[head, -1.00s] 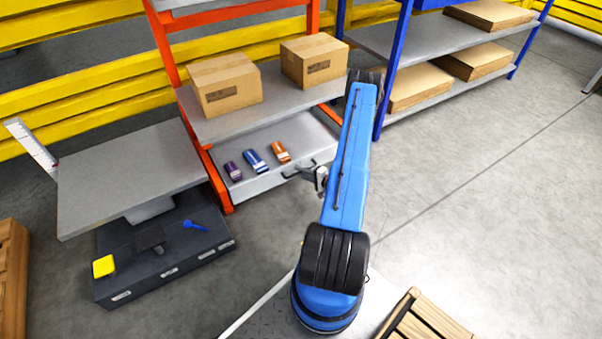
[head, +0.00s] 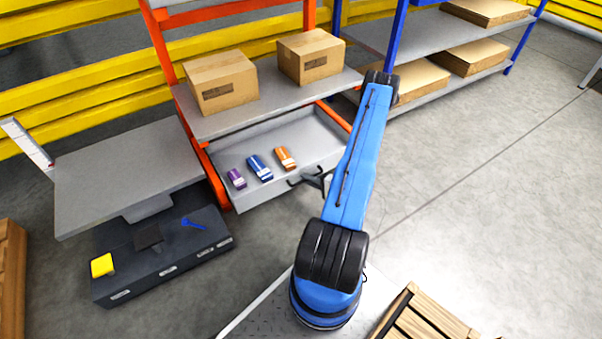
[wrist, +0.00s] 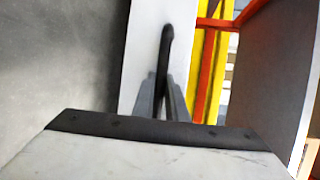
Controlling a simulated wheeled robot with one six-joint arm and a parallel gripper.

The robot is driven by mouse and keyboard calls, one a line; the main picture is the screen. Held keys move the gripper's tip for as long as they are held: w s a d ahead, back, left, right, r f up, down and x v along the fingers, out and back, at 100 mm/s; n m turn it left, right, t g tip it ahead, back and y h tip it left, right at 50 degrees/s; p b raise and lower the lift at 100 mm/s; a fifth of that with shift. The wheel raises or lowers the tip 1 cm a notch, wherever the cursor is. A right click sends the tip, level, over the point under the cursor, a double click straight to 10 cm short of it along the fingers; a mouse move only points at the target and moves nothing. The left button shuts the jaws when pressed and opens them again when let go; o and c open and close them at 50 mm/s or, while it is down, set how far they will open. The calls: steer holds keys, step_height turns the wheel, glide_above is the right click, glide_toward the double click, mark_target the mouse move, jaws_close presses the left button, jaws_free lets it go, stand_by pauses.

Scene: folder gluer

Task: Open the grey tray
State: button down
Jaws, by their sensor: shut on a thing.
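The grey tray (head: 230,199) is partly pulled out from under the lower shelf of the orange rack. Purple, blue and orange items (head: 259,167) lie in it. Its dark handle (head: 293,181) is on the front face and also shows in the wrist view (wrist: 167,45). My gripper (head: 318,178) is at the right part of the handle, mostly behind my blue arm in the head view. In the wrist view my gripper (wrist: 165,95) has its two fingers on either side of the handle, shut on it.
Two cardboard boxes (head: 221,82) stand on the shelf above the tray. A grey table (head: 125,175) and a dark cabinet (head: 170,265) stand to the left. A blue rack with flat cartons (head: 475,58) is at the back right.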

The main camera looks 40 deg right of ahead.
steer(key=s+a, duration=0.2)
steer(key=s, duration=0.9)
steer(key=s+a, duration=0.3)
steer(key=s, duration=0.9)
steer(key=shift+a, duration=0.2)
steer(key=c, duration=2)
jaws_free()
steer(key=shift+c, duration=0.2)
steer(key=v, duration=1.7)
steer(key=shift+s, duration=0.15)
steer(key=shift+d, duration=0.15)
